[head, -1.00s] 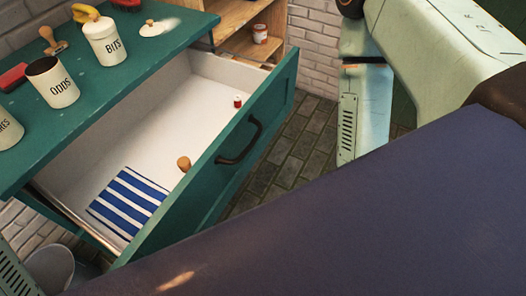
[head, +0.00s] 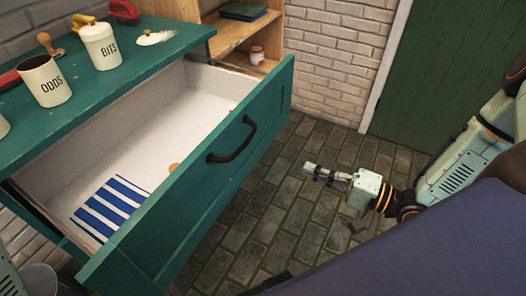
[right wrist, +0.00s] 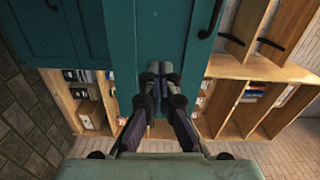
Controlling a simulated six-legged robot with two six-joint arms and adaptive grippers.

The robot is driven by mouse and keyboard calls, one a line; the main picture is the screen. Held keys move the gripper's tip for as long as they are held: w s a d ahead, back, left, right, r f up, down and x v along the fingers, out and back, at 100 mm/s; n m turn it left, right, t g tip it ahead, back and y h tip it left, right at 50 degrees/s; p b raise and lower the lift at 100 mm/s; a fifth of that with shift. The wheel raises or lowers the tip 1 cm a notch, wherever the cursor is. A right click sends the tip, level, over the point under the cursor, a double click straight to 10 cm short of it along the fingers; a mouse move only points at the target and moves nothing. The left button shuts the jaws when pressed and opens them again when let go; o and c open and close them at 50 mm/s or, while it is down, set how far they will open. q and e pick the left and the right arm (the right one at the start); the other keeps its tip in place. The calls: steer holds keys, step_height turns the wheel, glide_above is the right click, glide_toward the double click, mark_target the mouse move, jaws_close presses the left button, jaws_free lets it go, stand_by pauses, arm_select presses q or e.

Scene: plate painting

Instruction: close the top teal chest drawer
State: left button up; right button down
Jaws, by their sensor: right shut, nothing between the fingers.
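The top teal drawer (head: 190,205) stands pulled out of the teal chest (head: 140,58) in the head view. Its black handle (head: 232,142) is on the teal front. Inside lie a blue and white striped cloth (head: 108,207) and a small wooden knob-like thing (head: 174,167), mostly behind the front. My right gripper (head: 310,170) is shut and empty, to the right of the drawer front and apart from it. In the right wrist view the shut fingers (right wrist: 159,72) show before a teal panel, with a black handle (right wrist: 211,20) up and right; contact cannot be told. My left gripper is not in view.
An ODDS pot (head: 45,82), a BITS jar (head: 101,46) and a white lid (head: 154,38) stand on the chest top. A wooden shelf (head: 240,28) stands behind. A green door (head: 430,75) is at the back right. The brick floor (head: 290,215) before the drawer is clear.

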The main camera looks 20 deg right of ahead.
arm_select(q)
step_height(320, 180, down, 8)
steer(key=b, duration=0.7)
steer(key=shift+b, duration=0.4)
arm_select(e)
steer(key=x, duration=1.4)
steer(key=shift+w+m, duration=0.15)
steer(key=shift+m, duration=0.15)
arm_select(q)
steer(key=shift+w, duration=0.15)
